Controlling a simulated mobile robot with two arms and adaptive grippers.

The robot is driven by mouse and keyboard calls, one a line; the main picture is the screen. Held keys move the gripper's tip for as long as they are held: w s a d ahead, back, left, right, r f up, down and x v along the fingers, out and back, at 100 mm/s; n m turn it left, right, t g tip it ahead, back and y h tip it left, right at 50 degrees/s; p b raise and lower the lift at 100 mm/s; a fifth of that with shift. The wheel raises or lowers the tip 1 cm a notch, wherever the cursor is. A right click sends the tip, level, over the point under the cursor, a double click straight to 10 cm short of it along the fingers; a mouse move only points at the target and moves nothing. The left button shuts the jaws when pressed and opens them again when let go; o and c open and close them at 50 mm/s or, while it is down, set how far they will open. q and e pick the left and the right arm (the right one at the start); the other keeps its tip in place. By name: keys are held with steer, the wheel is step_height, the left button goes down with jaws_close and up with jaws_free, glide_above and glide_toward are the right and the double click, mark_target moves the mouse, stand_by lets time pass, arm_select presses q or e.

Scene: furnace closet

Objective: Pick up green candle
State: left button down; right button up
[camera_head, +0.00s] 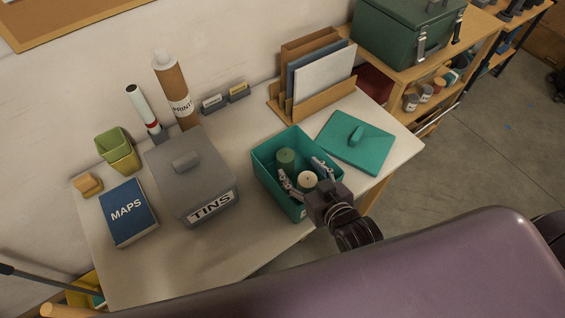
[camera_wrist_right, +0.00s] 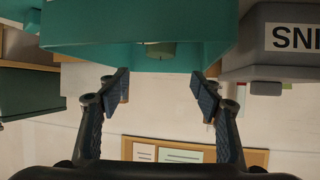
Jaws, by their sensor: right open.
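The green candle (camera_head: 286,157) stands upright in an open teal box (camera_head: 265,174) on the table. A cream candle (camera_head: 308,179) stands in the same box, nearer to my right gripper. My right gripper (camera_head: 305,174) is open at the box's near side, its fingers spread on either side of the cream candle as seen from above. The upside-down right wrist view shows the open fingers (camera_wrist_right: 160,87), with the teal box wall (camera_wrist_right: 100,25) ahead. A green cylinder end, apparently the green candle (camera_wrist_right: 161,49), shows past the rim. My left gripper is out of view.
A grey TINS box (camera_head: 190,165) stands left of the teal box. A teal lid (camera_head: 350,143) lies to its right. A file holder (camera_head: 300,82) with folders stands behind. A blue MAPS book (camera_head: 128,211) lies at left. The front-left tabletop (camera_head: 190,260) is clear.

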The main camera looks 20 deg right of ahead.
mark_target(287, 157)
steer(key=shift+w+f, duration=0.3)
steer(key=shift+f, duration=0.35)
steer(key=shift+w+a+f+b, duration=0.1)
steer(key=shift+w+f+b, duration=0.2)
steer(key=shift+b, duration=0.2)
steer(key=p+x, duration=0.1)
steer(key=x, duration=0.2)
steer(key=shift+w, duration=0.25)
steer(key=p+x, duration=0.1)
steer(key=x, duration=0.2)
steer(key=shift+w+a, duration=0.1)
steer(key=shift+w, duration=0.05)
steer(key=shift+w+f, duration=0.3)
steer(key=shift+w, duration=0.15)
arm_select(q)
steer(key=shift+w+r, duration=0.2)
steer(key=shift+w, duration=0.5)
arm_select(e)
steer(key=shift+c, duration=0.7)
